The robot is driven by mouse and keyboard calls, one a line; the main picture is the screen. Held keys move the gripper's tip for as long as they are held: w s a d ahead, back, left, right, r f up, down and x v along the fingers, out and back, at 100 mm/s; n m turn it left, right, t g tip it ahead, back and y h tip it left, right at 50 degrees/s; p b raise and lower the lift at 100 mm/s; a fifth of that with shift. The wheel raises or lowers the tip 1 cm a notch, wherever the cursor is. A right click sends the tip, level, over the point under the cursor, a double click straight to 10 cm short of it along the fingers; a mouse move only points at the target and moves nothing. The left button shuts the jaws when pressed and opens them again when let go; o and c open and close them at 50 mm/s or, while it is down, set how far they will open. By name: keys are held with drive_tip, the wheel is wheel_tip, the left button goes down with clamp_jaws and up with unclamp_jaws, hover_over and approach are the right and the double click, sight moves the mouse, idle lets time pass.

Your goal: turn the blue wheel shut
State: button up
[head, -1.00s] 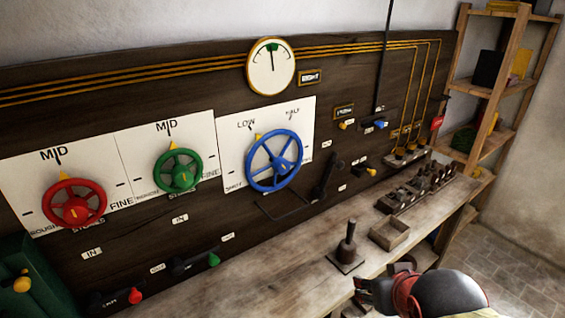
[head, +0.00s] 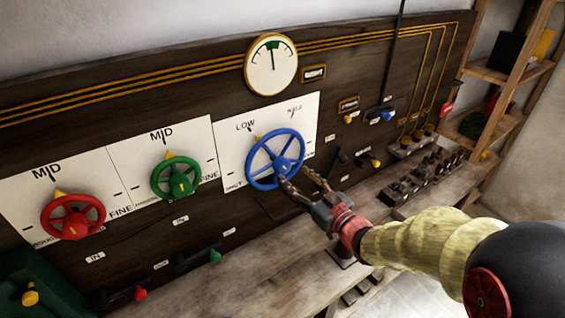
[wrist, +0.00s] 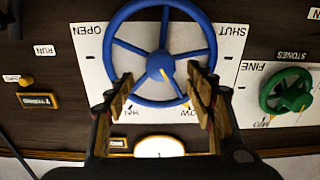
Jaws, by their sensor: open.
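The blue wheel (head: 249,166) is a spoked handwheel mounted on a white plate (head: 228,140) on the dark panel. It also shows large and face-on in the wrist view (wrist: 160,66), which is upside down. The plate there reads OPEN, SHUT, LOW and a partly covered HALF. A yellow mark on the wheel points toward LOW. My gripper (head: 300,181) is open and empty in front of the wheel's lower right side. In the wrist view its fingers (wrist: 160,82) frame the hub from either side. I cannot tell whether they touch the wheel.
A green wheel (head: 157,179) and a red wheel (head: 46,218) are to the left. A round gauge (head: 271,67) is above. A wooden bench (head: 262,296) runs below the panel, with a row of dark blocks at right. A shelf (head: 510,75) stands far right.

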sight(286, 169)
drive_tip(key=x, duration=0.7)
drive_tip(key=shift+w+a+b, duration=0.15)
drive_tip(key=shift+w+b, duration=0.05)
drive_tip(key=shift+b, duration=0.2)
drive_tip(key=c, duration=1.2)
drive_tip(key=shift+o, duration=0.2)
